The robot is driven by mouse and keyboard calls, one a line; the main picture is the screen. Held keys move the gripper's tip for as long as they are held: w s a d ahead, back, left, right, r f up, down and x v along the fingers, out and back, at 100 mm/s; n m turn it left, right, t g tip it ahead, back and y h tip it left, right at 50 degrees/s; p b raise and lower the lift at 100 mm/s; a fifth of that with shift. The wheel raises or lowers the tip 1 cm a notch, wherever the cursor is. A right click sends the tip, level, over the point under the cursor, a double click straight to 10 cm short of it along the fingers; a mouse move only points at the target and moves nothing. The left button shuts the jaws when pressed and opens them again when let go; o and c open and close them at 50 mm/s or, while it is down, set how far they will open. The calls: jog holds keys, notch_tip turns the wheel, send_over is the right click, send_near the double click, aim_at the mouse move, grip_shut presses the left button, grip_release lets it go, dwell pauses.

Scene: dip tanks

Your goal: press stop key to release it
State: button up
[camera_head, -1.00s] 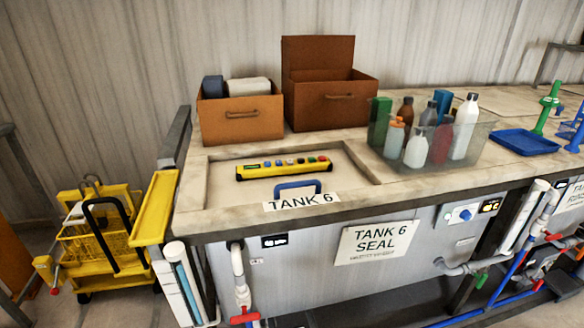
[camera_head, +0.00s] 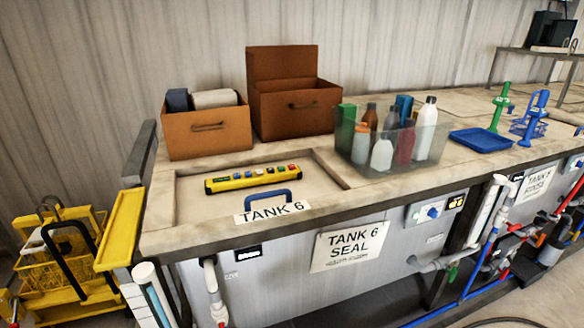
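A yellow control box (camera_head: 256,179) with a row of small coloured keys lies on the tank lid marked TANK 6, behind the lid's blue handle (camera_head: 268,199). A dark green patch shows at its left end. The key labels are too small to read, so I cannot tell which key is the stop key or whether it is pressed in. My gripper and arm are not in view.
Two brown boxes (camera_head: 207,132) (camera_head: 296,107) stand behind the lid. A clear bin (camera_head: 433,150) of bottles and a blue tray (camera_head: 481,141) are to the right. A yellow cart (camera_head: 66,262) stands left of the bench. The lid around the control box is mostly clear.

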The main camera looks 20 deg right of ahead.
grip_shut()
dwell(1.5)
